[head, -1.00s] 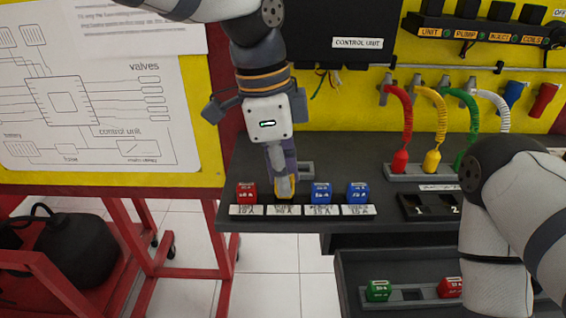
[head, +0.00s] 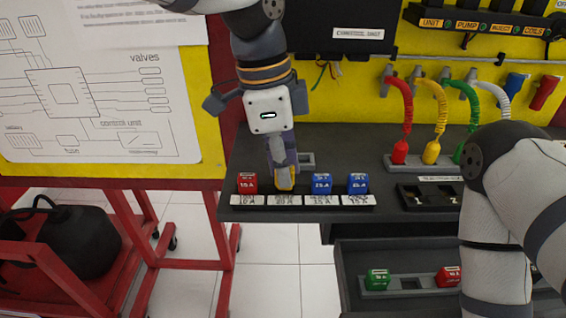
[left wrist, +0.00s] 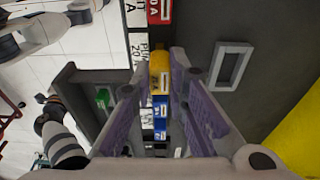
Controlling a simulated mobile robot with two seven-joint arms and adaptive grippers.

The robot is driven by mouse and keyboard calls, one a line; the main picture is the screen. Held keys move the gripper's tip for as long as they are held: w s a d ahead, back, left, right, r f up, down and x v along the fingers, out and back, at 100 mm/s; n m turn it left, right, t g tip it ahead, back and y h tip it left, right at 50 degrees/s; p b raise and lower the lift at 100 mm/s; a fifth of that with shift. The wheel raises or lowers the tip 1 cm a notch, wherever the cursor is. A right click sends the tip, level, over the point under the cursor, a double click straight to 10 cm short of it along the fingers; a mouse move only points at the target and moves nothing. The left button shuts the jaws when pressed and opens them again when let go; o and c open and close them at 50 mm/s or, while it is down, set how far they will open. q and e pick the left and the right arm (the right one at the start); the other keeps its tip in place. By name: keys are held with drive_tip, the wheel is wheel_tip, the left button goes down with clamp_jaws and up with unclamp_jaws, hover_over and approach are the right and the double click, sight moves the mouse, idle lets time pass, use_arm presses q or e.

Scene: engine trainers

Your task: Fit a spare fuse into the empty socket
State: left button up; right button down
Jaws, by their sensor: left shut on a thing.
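My left gripper (head: 283,178) points down at the row of fuses along the front edge of the dark bench. It is shut on a yellow fuse (head: 285,185), which also shows between the fingers in the left wrist view (left wrist: 160,82). The yellow fuse stands in line between a red fuse (head: 247,183) and a blue fuse (head: 321,184), behind the 20 A label (head: 284,200). The socket under it is hidden, so I cannot tell whether it is fully seated. My right gripper is out of view; only my right arm shows.
Another blue fuse (head: 358,183) ends the row. Below, an open drawer holds a rack (head: 408,283) with a green fuse (head: 377,279), a vacant slot and a red fuse (head: 449,277). An empty grey frame (head: 306,160) lies behind the gripper.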

use_arm(q)
drive_tip(key=shift+f, duration=0.75)
drive_tip(key=o, duration=0.5)
drive_tip(key=shift+o, duration=0.2)
drive_tip(key=shift+r, duration=0.1)
drive_tip(key=shift+a+r, duration=0.2)
drive_tip(key=shift+r, duration=1.1)
drive_tip(key=shift+a+r, duration=0.15)
drive_tip(key=shift+r, duration=1.15)
drive_tip(key=shift+r, duration=0.85)
